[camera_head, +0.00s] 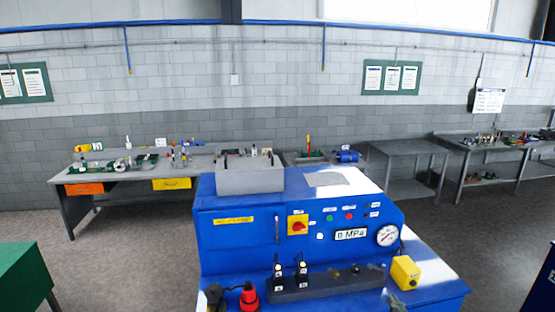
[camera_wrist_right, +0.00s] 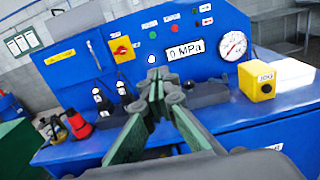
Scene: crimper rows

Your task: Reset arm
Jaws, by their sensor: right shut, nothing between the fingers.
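My right gripper (camera_wrist_right: 160,84) is shut and empty in the right wrist view. Its green-padded fingers meet at the tips in front of the blue machine (camera_wrist_right: 105,70). Only its tip shows at the bottom edge of the head view (camera_head: 397,302), left of and below the yellow button box (camera_head: 405,272). The blue machine fills the lower middle of the head view (camera_head: 230,250). It carries a red and yellow rotary switch (camera_head: 297,225), a 0 MPa display (camera_head: 351,234) and a round gauge (camera_head: 387,235). My left gripper is not in view.
Black levers (camera_head: 302,270) and a red knob-like part (camera_head: 249,298) stand on the machine's front ledge. A cluttered workbench (camera_head: 120,175) is behind on the left. A mostly bare table (camera_head: 405,148) stands right of it. A green cabinet (camera_head: 25,275) is at lower left.

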